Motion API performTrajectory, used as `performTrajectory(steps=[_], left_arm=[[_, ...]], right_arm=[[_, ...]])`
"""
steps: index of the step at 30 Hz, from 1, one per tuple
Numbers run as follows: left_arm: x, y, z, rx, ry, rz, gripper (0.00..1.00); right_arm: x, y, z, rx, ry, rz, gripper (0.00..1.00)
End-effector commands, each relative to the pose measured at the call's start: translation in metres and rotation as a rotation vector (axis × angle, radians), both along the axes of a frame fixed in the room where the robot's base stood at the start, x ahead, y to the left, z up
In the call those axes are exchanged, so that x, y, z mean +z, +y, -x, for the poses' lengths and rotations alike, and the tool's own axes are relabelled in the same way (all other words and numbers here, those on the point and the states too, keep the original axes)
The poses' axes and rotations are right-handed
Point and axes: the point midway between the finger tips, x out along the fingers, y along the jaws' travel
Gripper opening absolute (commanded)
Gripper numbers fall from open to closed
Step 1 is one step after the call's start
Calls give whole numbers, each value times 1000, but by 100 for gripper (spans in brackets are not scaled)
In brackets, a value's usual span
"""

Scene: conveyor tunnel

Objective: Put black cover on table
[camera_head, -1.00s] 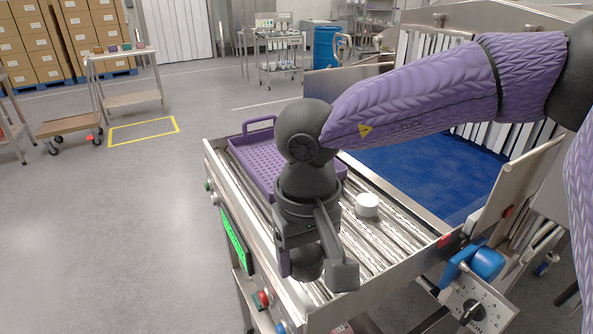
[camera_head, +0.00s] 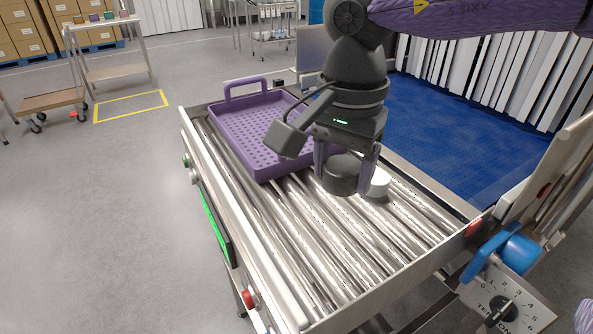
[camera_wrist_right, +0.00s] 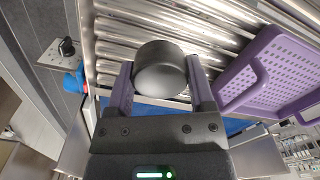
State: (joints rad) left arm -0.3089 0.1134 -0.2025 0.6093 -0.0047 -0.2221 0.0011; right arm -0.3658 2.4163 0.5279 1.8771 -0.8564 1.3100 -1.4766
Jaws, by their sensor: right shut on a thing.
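The black cover (camera_head: 341,176) is a short, round, dark cylinder between the fingers of my right gripper (camera_head: 345,168). In the right wrist view the cover (camera_wrist_right: 160,68) sits between the two purple fingers (camera_wrist_right: 160,90), which are shut on it. The cover is over the metal roller table (camera_head: 310,260), just left of a small white round piece (camera_head: 378,183). I cannot tell whether its underside touches the rollers. My left gripper is not in view.
A purple perforated tray (camera_head: 228,108) with a raised handle lies on the rollers to the left. A blue mesh belt (camera_head: 450,130) is behind. The front rollers are clear.

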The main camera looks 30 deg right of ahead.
Motion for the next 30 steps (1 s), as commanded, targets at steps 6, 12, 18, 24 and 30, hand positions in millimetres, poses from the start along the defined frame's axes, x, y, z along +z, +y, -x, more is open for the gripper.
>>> performTrajectory(steps=[6,12,18,24,30], left_arm=[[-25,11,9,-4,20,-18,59],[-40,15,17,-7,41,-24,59],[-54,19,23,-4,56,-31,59],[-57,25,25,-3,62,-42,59],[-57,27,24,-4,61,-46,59]], right_arm=[[-1,-18,5,-371,-1,1,0],[-38,-22,7,-451,5,2,0],[-80,-21,7,-447,6,2,0],[-98,-21,7,-446,1,2,0],[-97,-21,7,-445,0,1,0]])
